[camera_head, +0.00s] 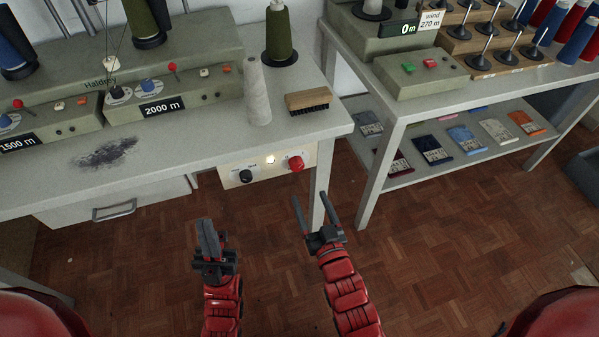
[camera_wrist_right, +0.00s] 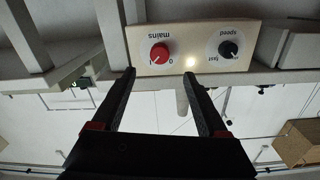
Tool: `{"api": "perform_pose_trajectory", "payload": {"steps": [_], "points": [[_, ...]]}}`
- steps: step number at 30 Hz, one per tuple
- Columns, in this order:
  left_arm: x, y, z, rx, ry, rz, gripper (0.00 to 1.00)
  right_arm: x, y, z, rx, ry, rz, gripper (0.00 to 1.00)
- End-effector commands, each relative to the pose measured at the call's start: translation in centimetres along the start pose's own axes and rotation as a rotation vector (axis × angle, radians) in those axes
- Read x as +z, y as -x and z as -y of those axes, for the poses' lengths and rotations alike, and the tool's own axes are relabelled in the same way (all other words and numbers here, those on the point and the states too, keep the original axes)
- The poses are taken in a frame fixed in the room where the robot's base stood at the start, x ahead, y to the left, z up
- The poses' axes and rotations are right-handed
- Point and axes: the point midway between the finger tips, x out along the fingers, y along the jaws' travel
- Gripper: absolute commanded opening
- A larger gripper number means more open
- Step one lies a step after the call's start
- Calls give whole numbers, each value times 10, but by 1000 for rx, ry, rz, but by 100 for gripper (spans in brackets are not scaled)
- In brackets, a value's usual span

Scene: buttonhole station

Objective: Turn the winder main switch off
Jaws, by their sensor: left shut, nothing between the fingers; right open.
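The main switch is a red knob (camera_head: 296,163) on a cream panel (camera_head: 262,168) under the table's front right edge. In the right wrist view the picture is upside down, and the red knob (camera_wrist_right: 159,53) carries the label "mains" with 0 and 1 marks. Which mark it points to is unclear. A small lamp (camera_head: 270,160) beside it glows. My right gripper (camera_head: 312,198) is open and empty in front of the panel, apart from the knob; its fingers (camera_wrist_right: 160,78) frame the knob in the wrist view. My left gripper (camera_head: 209,237) is shut and empty, lower left of the panel.
A black speed knob (camera_head: 246,176) sits on the same panel, left of the lamp. A table leg (camera_head: 320,185) stands just right of the panel. The table (camera_head: 190,140) holds the winder, a grey cone (camera_head: 257,95) and a brush (camera_head: 308,101). A drawer (camera_head: 115,207) is at left.

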Motion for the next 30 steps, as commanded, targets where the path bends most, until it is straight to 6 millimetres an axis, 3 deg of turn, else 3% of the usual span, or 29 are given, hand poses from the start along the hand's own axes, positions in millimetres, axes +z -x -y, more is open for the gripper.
{"api": "perform_pose_trajectory", "payload": {"steps": [6, 13, 18, 27, 28, 30], "points": [[0, 2, 0, 0, 0, 0, 0, -2, -47, 0, 0, 0, -5, 77], [0, 2, 0, 0, 0, 0, 0, -2, -84, 0, 0, 0, -4, 77], [1, 3, 0, 0, 0, 0, 0, -2, -96, 0, 0, 0, -4, 77], [1, 3, 0, 0, 0, 0, 0, -1, -99, 0, 0, 0, -3, 77], [0, 3, 0, 0, 0, 0, 0, -1, -98, 0, 0, 0, -3, 75], [0, 3, 0, 0, 0, 0, 0, -1, -98, 0, 0, 0, -3, 62]]}}
